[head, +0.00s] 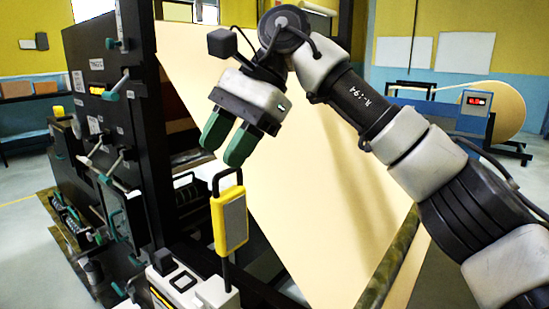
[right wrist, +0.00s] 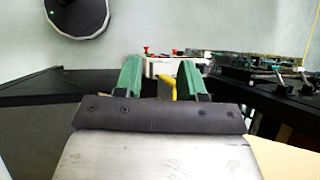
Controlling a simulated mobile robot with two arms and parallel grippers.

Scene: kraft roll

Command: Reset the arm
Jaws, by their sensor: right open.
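My right gripper (head: 221,152) has green fingers and comes in from the upper right in the head view. It points down and to the left, with its fingers apart. It is just above a yellow device with a grey face (head: 230,220), which stands upright at the machine's front and has a dark loop on top. In the right wrist view, my right gripper (right wrist: 160,75) shows nothing clearly held. Whether the fingers touch the device cannot be told. My left gripper is not in view.
A large tan kraft sheet (head: 310,210) slopes behind my right arm. A black machine panel (head: 110,110) with levers and green handles stands at left. A grey-white base with buttons (head: 190,288) is below the device. A paper roll (head: 497,110) stands at the back right.

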